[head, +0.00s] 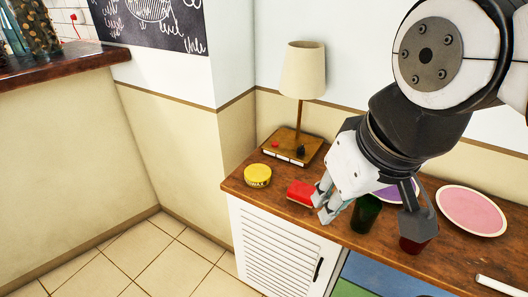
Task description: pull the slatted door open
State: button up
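The white slatted door (268,255) is on the front of the wooden-topped cabinet, in the lower middle of the head view. It looks shut, about flush with the cabinet front. Its thin black upright handle (318,270) is near its right edge. My gripper (325,203) is above the cabinet top's front edge, higher than the handle and apart from it. Its fingers point down and to the left. I see nothing held, but the gap between the fingertips is unclear from this angle.
On the wooden top (262,196) are a lamp (303,75), yellow tin (257,175), red block (300,193), dark green glass item (366,214), dark red cup (413,245) and pink plate (471,210). Tiled floor (150,262) is clear left of the door.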

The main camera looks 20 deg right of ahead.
aim_at(277, 256)
jog(key=k+l+z, duration=0.25)
jog(key=k+l, duration=0.15)
jog(key=l, duration=0.25)
jog(key=k+l+z, duration=0.15)
jog(key=l, duration=0.2)
